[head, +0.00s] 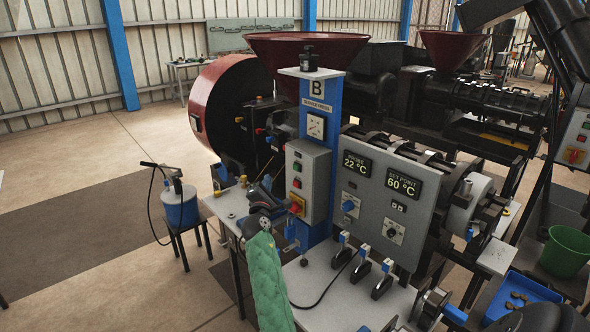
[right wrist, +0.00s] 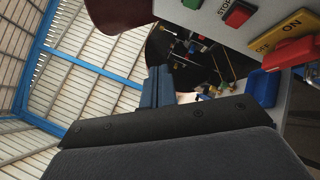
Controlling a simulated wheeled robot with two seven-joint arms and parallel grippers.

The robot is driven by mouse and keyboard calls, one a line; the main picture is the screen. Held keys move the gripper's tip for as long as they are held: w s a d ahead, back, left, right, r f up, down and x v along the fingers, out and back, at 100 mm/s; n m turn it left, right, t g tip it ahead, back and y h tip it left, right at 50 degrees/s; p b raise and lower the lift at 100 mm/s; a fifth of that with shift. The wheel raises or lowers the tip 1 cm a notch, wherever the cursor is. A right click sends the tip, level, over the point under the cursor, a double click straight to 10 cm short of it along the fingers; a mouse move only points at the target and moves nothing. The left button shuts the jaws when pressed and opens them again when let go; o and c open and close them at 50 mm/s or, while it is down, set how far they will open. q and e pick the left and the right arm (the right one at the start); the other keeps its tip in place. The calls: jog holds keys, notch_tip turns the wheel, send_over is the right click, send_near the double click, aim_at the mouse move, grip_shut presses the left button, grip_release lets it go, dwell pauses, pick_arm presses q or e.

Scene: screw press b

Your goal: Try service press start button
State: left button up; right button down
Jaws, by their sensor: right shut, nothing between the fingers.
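The service press (head: 323,142) has a blue column marked B and "Service Press". A grey control box (head: 318,176) on it carries a green button (head: 298,167), a red button (head: 297,183) and a red switch on yellow (head: 297,205). My right gripper (head: 276,183) is shut and empty, just left of the box and apart from the green button as far as I can tell. In the right wrist view its fingertips (right wrist: 155,80) are together, with the green button (right wrist: 192,4), red STOP button (right wrist: 237,13) and OFF/ON switch (right wrist: 290,53) up and right. My left gripper is out of view.
A grey panel (head: 412,180) with temperature displays stands right of the column. Several blue-topped levers (head: 362,266) rise from the bench below. A blue oil can (head: 180,205) sits on a stool at left. A green bucket (head: 566,252) is at right. The left floor is mostly clear.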

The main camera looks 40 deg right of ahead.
aim_at(296, 168)
dwell(0.4)
